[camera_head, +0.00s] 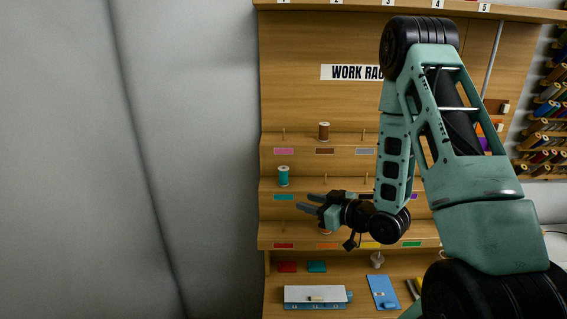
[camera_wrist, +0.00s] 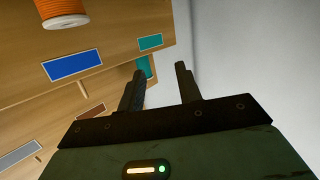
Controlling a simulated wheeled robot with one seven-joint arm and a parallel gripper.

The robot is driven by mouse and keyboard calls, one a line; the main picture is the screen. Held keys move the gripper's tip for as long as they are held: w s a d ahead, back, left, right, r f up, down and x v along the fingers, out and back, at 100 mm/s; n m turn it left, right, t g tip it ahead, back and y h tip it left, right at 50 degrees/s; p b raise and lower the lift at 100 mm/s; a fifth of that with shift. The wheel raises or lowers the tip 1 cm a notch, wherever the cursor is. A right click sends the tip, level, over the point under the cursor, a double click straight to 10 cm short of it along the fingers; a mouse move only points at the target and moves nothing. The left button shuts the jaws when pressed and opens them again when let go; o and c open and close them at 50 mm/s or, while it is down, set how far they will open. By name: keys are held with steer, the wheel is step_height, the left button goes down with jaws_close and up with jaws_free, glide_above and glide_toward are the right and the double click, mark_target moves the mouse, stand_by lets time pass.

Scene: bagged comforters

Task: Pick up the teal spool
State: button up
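The teal spool (camera_head: 284,176) stands upright on the middle tier of the wooden rack, above a teal label (camera_head: 284,197), at the rack's left end. My gripper (camera_head: 305,202) is in front of the rack, a little lower and to the right of the spool in the head view. In the wrist view the two fingers of my gripper (camera_wrist: 160,78) are apart with nothing held between them. Part of the teal spool (camera_wrist: 144,66) shows just beyond the left finger, which partly hides it. The gripper does not appear to touch it.
A brown spool (camera_head: 324,131) stands on the upper tier. An orange spool (camera_wrist: 60,12) is close by in the wrist view. Bare pegs stand along the tiers. A grey wall (camera_head: 190,150) lies left of the rack. A white-topped box (camera_head: 315,294) sits below.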

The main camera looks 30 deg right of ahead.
steer(key=s+d+r+m+t+p, duration=0.1)
steer(key=s+d+r+t, duration=0.1)
steer(key=s+d+r, duration=0.15)
steer(key=b, duration=0.5)
glide_toward(288, 173)
steer(key=shift+h, duration=0.3)
steer(key=w, duration=0.2)
steer(key=w+a, duration=0.1)
steer(key=w, duration=0.2)
steer(key=shift+w+a, duration=0.2)
steer(key=shift+a, duration=0.05)
steer(key=w+p, duration=0.1)
steer(key=w, duration=0.1)
steer(key=w+a+p, duration=0.1)
steer(key=w+p, duration=0.1)
steer(key=w, duration=0.1)
steer(key=shift+f, duration=0.1)
steer(key=shift+w+a+f, duration=0.15)
steer(key=shift+w, duration=0.3)
steer(key=c, duration=0.6)
